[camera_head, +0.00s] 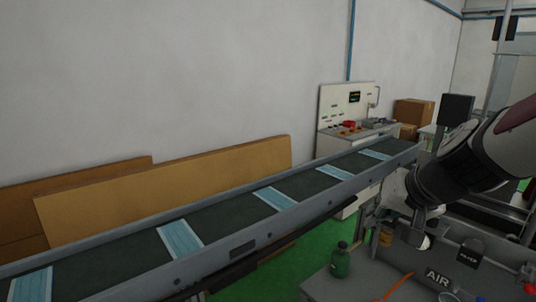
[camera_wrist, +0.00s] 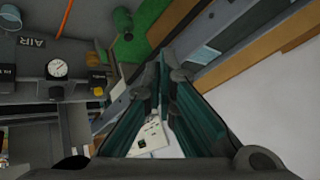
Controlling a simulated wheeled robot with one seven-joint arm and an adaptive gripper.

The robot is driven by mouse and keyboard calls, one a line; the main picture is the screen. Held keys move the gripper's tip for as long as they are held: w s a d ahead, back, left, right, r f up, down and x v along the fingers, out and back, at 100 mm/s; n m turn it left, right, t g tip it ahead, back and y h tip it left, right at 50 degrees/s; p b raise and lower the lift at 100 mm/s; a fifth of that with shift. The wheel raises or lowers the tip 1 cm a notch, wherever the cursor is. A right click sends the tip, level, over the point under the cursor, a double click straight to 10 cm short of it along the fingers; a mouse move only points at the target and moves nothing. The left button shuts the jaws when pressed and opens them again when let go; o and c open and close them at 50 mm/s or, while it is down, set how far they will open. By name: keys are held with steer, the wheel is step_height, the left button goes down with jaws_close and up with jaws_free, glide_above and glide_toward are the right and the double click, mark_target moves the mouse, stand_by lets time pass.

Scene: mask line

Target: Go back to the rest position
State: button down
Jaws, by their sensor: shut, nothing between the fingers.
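My gripper (camera_wrist: 163,84) shows in the wrist view with its teal-lined fingers brought together and nothing held between them. In the head view my arm reaches in from the right edge, and its dark wrist part hangs over the machine area beside the far part of the conveyor (camera_head: 232,220). The fingers are hard to make out there. Several light blue masks lie spaced along the dark belt, among them a near one (camera_head: 180,239) and a farther one (camera_head: 274,198). My gripper is apart from the masks.
A control panel (camera_head: 347,103) stands by the wall at the conveyor's far end, with cardboard boxes (camera_head: 413,112) behind. Tan boards (camera_head: 165,187) lean on the wall. A green bottle (camera_head: 341,262) stands on the grey bench at lower right, near a surface marked AIR.

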steer(key=s+a+r+n+g+h, duration=0.1)
steer(key=s+a+n+g, duration=0.1)
steer(key=s, duration=1.9)
steer(key=shift+a+r+n+g+h, duration=0.25)
steer(key=shift+n+g+h, duration=0.15)
steer(key=shift+n, duration=0.4)
steer(key=shift+w, duration=0.1)
